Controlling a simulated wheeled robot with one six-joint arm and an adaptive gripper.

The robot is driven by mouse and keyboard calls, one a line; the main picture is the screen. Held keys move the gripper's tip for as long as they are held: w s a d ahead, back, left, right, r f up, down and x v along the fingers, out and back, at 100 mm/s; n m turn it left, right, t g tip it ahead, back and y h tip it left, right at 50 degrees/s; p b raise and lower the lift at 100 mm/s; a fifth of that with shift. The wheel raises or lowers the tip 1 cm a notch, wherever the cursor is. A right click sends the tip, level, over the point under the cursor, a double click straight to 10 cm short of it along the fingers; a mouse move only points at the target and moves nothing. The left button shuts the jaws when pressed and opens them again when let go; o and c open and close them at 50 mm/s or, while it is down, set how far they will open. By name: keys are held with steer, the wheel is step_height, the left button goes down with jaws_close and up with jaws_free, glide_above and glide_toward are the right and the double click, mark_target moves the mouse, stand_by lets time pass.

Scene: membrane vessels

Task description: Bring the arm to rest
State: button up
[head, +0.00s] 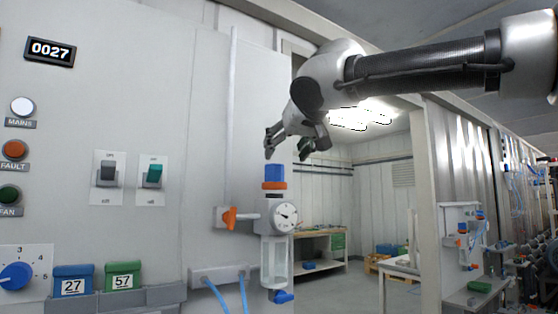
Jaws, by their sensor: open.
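My arm reaches in from the right edge of the head view, high up, and bends down near the middle. My gripper (286,146) hangs at its end with the jaws open and pointing down and to the left. Nothing shows between the fingers. Below it stands a vessel with a blue cap (274,173), an orange ring and a clear body (274,262). The gripper appears above the blue cap; a small gap shows between them. The true distance in depth is hard to tell.
A round gauge (285,215) and an orange valve handle (230,218) sit by the vessel. The grey panel (150,100) at left carries switches, buttons, a blue knob (15,276) and bins 27 (72,287) and 57 (123,282). A workbench (320,247) stands behind.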

steer(key=v, duration=0.2)
steer(key=shift+s+d+r, duration=0.1)
steer(key=shift+s+r, duration=0.05)
steer(key=shift+s, duration=0.15)
stand_by(0.3)
steer(key=s+d+f+n+g+h, duration=0.1)
steer(key=s+d+f+g, duration=0.15)
steer(key=f, duration=0.55)
steer(key=s+d+f+n+g+h, duration=0.1)
steer(key=d+f, duration=0.3)
steer(key=f, duration=0.4)
steer(key=s+d+f+n+g+h, duration=0.15)
steer(key=d+f, duration=0.25)
steer(key=f, duration=0.4)
steer(key=s+d+f+m+g, duration=0.1)
steer(key=s+d+f+m, duration=0.3)
steer(key=s+d+f, duration=0.4)
steer(key=s+d+f+m+g+h, duration=0.1)
steer(key=s+d+f+m+g, duration=0.1)
steer(key=s+d+f, duration=0.6)
steer(key=d+f+m, duration=0.1)
steer(key=d, duration=0.6)
steer(key=shift+m, duration=0.35)
